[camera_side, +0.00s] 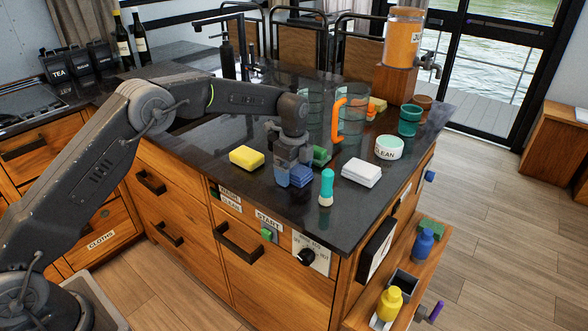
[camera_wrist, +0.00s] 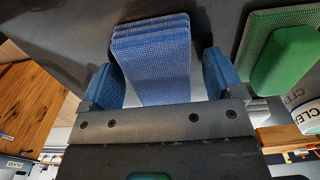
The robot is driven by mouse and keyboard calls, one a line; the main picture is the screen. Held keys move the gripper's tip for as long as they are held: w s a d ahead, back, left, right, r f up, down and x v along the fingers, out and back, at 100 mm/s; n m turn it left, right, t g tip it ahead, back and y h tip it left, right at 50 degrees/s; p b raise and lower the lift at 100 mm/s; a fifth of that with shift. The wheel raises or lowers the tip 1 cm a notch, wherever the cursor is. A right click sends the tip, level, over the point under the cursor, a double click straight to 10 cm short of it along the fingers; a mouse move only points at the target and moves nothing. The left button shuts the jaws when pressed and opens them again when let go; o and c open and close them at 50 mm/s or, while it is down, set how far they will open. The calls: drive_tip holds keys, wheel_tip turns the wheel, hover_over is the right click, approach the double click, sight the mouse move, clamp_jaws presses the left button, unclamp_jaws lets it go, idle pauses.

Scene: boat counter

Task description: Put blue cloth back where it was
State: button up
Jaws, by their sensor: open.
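The blue cloth (camera_side: 301,175), a folded stack, is on the dark counter (camera_side: 205,160), low between my fingers. In the wrist view the blue cloth (camera_wrist: 155,58) lies between the two blue-padded fingers, with a gap visible on each side. My gripper (camera_side: 292,178) points down over it and is open; it also shows in the wrist view (camera_wrist: 160,80). The cloth's near end is hidden behind the gripper body in the wrist view. A drawer labelled CLOTHS (camera_side: 101,240) is at the lower left and looks shut.
A green sponge (camera_side: 320,156) is close behind the gripper. A yellow sponge (camera_side: 246,157) is left. A CLEAN tub (camera_side: 388,148) and clear jug (camera_side: 352,122) stand behind right.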

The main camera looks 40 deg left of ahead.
sight(294, 168)
drive_tip(key=s+r+n+t, duration=0.15)
drive_tip(key=s+r, duration=0.25)
drive_tip(key=r, duration=0.6)
drive_tip(key=s+r+n, duration=0.3)
drive_tip(key=s+r, duration=0.1)
drive_tip(key=r, duration=0.7)
drive_tip(key=s+a+r+n+t, duration=0.1)
drive_tip(key=s+r+n+t, duration=0.2)
drive_tip(key=s+n, duration=1.15)
drive_tip(key=s+f, duration=0.3)
drive_tip(key=s, duration=0.4)
drive_tip(key=s+f+m+t, duration=0.1)
drive_tip(key=s+f, duration=0.2)
drive_tip(key=s, duration=0.5)
drive_tip(key=shift+a+f, duration=0.15)
drive_tip(key=shift+c, duration=0.4)
